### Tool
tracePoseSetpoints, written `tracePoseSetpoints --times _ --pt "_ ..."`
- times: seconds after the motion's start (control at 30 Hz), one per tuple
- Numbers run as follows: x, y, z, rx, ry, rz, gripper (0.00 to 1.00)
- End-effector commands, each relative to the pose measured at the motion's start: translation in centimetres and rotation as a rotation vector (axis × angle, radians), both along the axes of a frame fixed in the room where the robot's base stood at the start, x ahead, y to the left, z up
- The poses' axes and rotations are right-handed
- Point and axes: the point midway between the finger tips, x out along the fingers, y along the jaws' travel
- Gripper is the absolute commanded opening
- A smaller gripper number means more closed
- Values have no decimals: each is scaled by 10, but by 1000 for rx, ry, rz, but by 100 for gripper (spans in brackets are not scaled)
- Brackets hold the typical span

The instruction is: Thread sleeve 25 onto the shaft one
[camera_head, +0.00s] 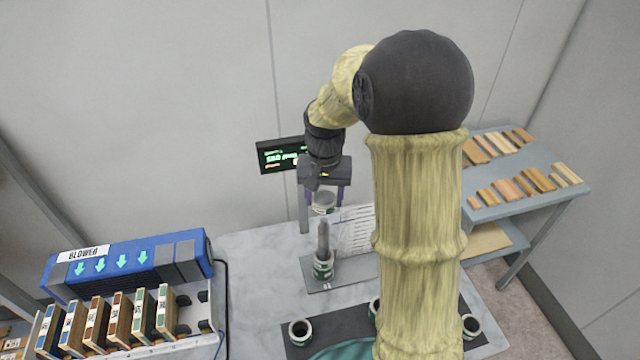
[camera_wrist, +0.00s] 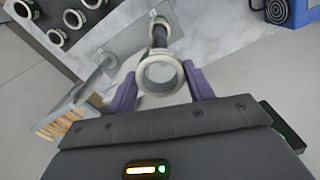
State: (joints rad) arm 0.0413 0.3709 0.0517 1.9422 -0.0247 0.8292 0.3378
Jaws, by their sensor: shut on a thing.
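My gripper (camera_head: 324,196) is shut on a pale ring-shaped sleeve (camera_head: 323,204), its number unreadable. In the wrist view, the purple fingers (camera_wrist: 160,88) grip the sleeve (camera_wrist: 143,76) from both sides, its opening facing the camera. The grey upright shaft (camera_head: 323,238) stands on a grey base plate (camera_head: 350,272), just below the held sleeve. The sleeve looks a little above the shaft's top, apart from it. In the wrist view, the shaft (camera_wrist: 160,38) shows beyond the sleeve's upper rim. A green-and-white sleeve (camera_head: 323,269) sits around the shaft's foot.
Loose sleeves, one at the left (camera_head: 300,332) and one at the right (camera_head: 472,326), stand on a dark mat (camera_head: 330,328). A blue blower (camera_head: 130,262) is left; a side table (camera_head: 545,192) is right.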

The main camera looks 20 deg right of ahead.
Motion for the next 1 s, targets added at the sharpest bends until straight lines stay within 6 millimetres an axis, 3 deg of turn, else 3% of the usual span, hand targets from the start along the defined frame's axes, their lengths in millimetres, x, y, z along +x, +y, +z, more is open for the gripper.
tracePoseSetpoints --times 0.4,0.8,1.0 --pt "0 0 -2 0 0 0 30" --pt "0 0 -32 0 0 0 30" --pt "0 0 -36 0 -1 0 30"
